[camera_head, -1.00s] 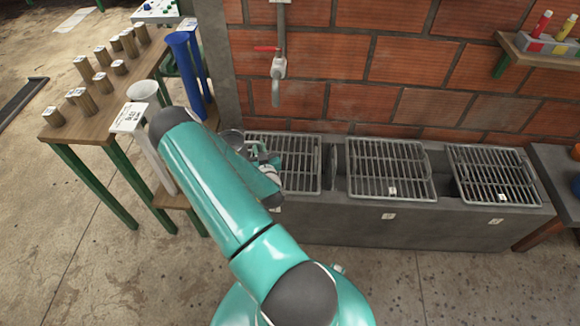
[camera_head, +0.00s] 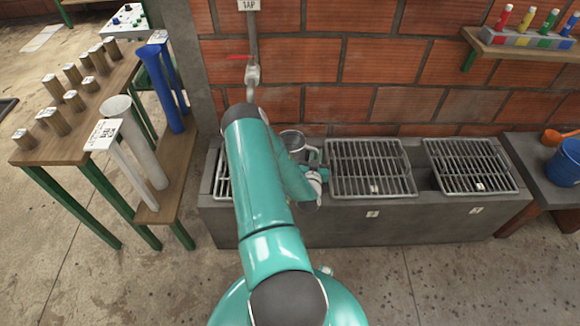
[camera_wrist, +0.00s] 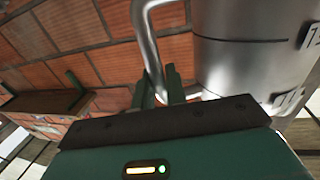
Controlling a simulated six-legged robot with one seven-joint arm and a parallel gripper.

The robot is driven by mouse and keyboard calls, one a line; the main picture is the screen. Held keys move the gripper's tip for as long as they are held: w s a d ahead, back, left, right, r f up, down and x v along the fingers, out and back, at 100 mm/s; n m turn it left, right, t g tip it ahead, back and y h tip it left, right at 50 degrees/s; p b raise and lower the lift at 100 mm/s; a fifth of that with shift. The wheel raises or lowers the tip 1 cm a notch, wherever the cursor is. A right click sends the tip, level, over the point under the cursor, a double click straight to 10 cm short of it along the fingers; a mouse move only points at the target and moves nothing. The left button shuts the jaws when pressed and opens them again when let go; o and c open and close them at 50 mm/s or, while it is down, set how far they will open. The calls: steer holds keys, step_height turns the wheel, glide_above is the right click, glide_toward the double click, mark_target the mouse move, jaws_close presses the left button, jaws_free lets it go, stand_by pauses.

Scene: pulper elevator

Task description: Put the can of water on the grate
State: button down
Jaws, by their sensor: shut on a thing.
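The metal can (camera_head: 292,140) is partly hidden behind my arm in the head view. It appears over the stove block between the left grate (camera_head: 222,178) and the middle grate (camera_head: 370,170); I cannot tell its height. In the wrist view the can (camera_wrist: 250,50) is a shiny cylinder with a bent handle and dark marks. My gripper (camera_wrist: 158,88) is shut on its handle. The right grate (camera_head: 470,166) is bare, as is the middle one. Water inside the can is not visible.
The grates lie on a grey concrete block (camera_head: 420,222) against a brick wall. A tap (camera_head: 252,75) hangs on the wall at left. A wooden table (camera_head: 60,145) with several short cylinders and tall tubes stands left. A blue bucket (camera_head: 565,163) sits at right.

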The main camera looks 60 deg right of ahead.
steer(key=w, duration=0.1)
steer(key=w+f, duration=0.1)
steer(key=w, duration=0.2)
steer(key=shift+w+f, duration=0.1)
steer(key=shift+f, duration=0.3)
steer(key=w+f, duration=0.4)
steer(key=f, duration=0.1)
steer(key=shift+w+f, duration=0.15)
steer(key=shift+f, duration=0.05)
steer(key=shift+w+f, duration=0.2)
steer(key=shift+f, duration=1.5)
steer(key=c, duration=1.8)
jaws_free()
steer(key=shift+f, duration=0.2)
steer(key=shift+c, duration=0.2)
steer(key=o, duration=0.4)
steer(key=shift+r, duration=0.1)
